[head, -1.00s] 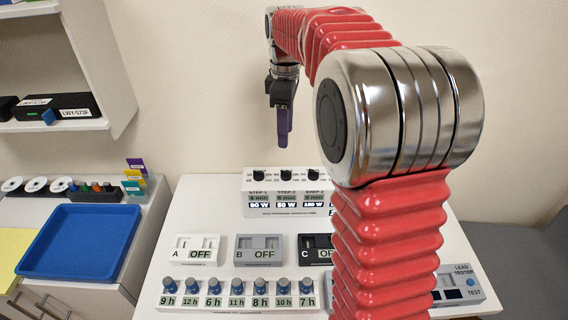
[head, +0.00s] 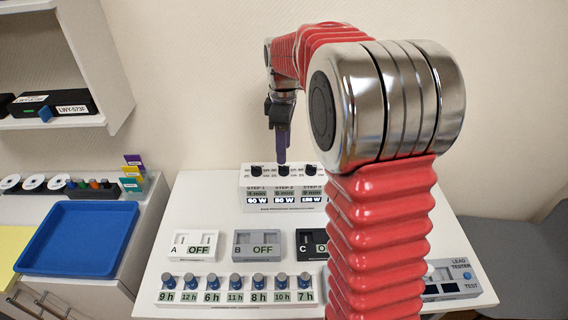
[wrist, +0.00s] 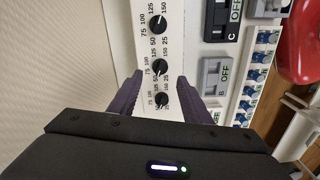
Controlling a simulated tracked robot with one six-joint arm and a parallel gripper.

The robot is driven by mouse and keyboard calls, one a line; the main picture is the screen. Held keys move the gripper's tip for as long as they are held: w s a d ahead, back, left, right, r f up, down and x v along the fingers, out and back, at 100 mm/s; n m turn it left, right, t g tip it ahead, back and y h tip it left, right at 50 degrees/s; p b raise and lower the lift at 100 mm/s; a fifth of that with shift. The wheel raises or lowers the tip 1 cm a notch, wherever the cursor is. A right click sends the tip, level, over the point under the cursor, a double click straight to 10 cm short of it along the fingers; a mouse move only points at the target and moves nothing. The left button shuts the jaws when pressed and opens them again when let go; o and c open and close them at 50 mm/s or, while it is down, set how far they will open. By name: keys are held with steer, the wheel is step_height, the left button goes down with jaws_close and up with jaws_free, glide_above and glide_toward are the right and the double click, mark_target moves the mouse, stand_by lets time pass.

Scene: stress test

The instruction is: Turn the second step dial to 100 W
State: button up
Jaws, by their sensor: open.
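The white step panel (head: 245,203) stands at the back of the table with three black dials. The second step dial (head: 284,170) is the middle one; it also shows in the wrist view (wrist: 159,67). Its display (head: 285,201) appears to read 50 W, but the text is small. My gripper (head: 282,158) points down just above the second dial. In the wrist view its purple fingers (wrist: 159,80) are open, one on each side of the dial row, near the second dial. I cannot tell whether they touch it. The dial's exact pointer angle is unclear.
The first dial (head: 257,170) and third dial (head: 311,170) sit close on either side. In front are box A (head: 191,247), box B (head: 257,245) and black box C (head: 311,243), then a row of blue-capped vials (head: 236,281). A blue tray (head: 78,237) lies at left.

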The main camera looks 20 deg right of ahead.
mark_target(284, 166)
step_height(284, 166, down, 7)
steer(key=shift+r, duration=0.2)
stand_by(0.3)
steer(key=c, duration=1)
